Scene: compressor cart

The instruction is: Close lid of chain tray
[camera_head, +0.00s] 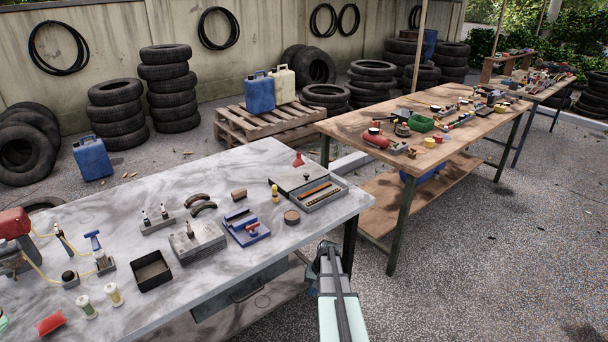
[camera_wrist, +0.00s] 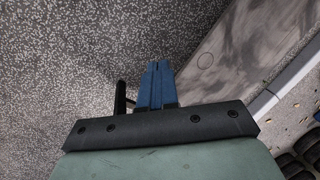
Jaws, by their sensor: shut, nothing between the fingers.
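The chain tray (camera_head: 333,199) is a shallow grey box near the right back end of the grey marbled table (camera_head: 130,215). Its inside is partly exposed, showing an orange-brown strip and a row of small gold pieces. A flat grey lid (camera_head: 290,180) with a small dark knob lies over its back left part; I cannot tell whether it slides or hinges. My gripper (camera_head: 327,248) is off the table's front right edge, in front of the tray and apart from it. In the wrist view its blue fingers (camera_wrist: 155,82) are together and empty, above paved ground.
A red funnel-shaped piece (camera_head: 298,160) stands behind the lid. A wooden table (camera_head: 350,125) with clutter stands behind right, across a gap.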

